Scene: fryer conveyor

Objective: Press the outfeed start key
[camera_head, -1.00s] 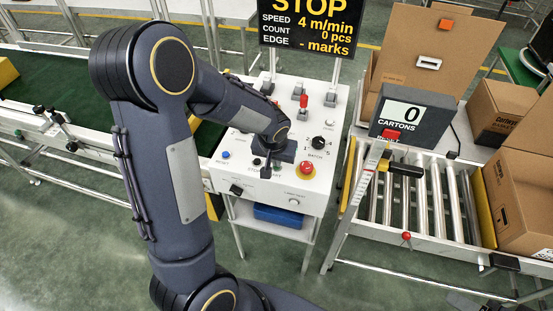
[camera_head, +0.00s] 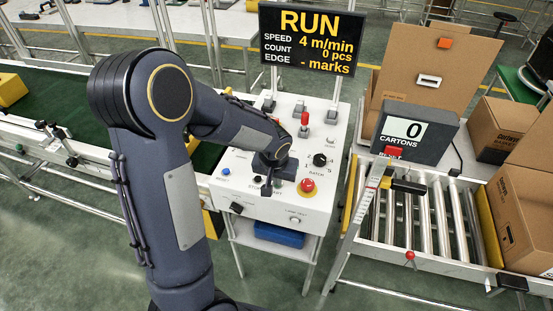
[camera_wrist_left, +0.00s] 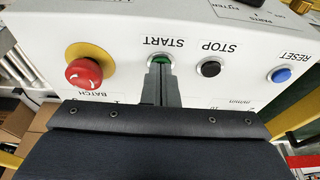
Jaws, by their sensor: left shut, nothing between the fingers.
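The green start key (camera_wrist_left: 163,59), marked START, is on the white control panel (camera_head: 240,165). My left gripper (camera_wrist_left: 160,70) is shut and empty, its fingertips at the start key and covering part of it in the wrist view. Whether they still press it I cannot tell. In the head view the gripper (camera_head: 268,186) points down at the panel's front. The black stop key (camera_wrist_left: 209,68) and blue reset key (camera_wrist_left: 281,75) lie to the right in the wrist view. The display (camera_head: 310,38) reads RUN, 4 m/min, 0 pcs. My right gripper is not in view.
A red mushroom button (camera_wrist_left: 84,72) on a yellow base sits left of the start key in the wrist view. A roller conveyor (camera_head: 425,225) with a carton counter (camera_head: 415,132) reading 0 stands at the right. A green belt (camera_head: 60,110) runs at the left.

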